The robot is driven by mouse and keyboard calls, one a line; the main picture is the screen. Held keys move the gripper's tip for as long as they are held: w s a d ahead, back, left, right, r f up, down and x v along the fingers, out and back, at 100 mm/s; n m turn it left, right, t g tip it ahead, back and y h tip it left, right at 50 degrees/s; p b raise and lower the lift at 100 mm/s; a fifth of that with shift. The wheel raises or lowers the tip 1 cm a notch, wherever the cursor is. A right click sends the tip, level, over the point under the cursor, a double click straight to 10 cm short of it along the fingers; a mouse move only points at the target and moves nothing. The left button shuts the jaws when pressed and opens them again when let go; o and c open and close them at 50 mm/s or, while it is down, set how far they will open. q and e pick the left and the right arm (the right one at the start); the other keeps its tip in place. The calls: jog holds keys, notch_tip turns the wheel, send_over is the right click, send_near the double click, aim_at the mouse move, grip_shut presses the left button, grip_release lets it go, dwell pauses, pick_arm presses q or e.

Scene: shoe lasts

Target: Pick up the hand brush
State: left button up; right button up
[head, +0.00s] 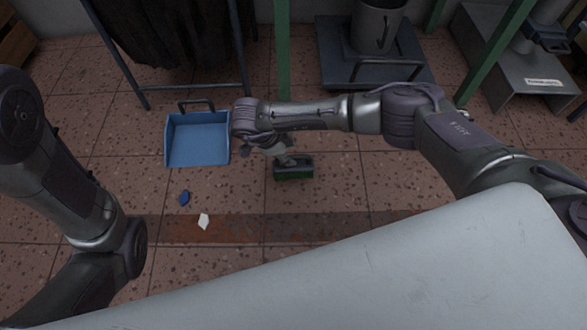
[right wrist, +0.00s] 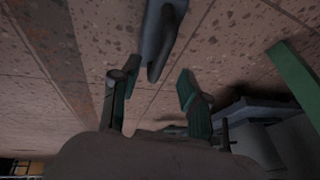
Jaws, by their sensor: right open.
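The hand brush (head: 293,173) lies on the tiled floor near the middle of the head view, with a dark green brush head and a grey handle pointing up and left. My right gripper (head: 266,145) is low over the floor at the handle end, and partly hides it. In the right wrist view my right gripper (right wrist: 157,75) has its fingers apart. A grey-blue tapering part, which looks like the brush handle (right wrist: 160,35), reaches in between the fingertips without clear contact. My left arm shows at the left, but its gripper is out of view.
A blue dustpan (head: 197,140) lies left of the right gripper. A blue scrap (head: 184,198) and a white scrap (head: 204,221) lie on the floor. Green posts (head: 282,50) and a dark metal platform (head: 335,65) stand behind. A pale surface (head: 400,270) fills the front.

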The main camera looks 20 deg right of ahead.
aim_at(293, 157)
jog(key=b+x, duration=0.4)
jog(key=shift+s+f, duration=0.1)
jog(key=shift+f, duration=0.2)
jog(key=shift+d+f+b, duration=0.3)
jog(key=shift+b, duration=0.1)
jog(key=shift+r, duration=0.1)
grip_shut()
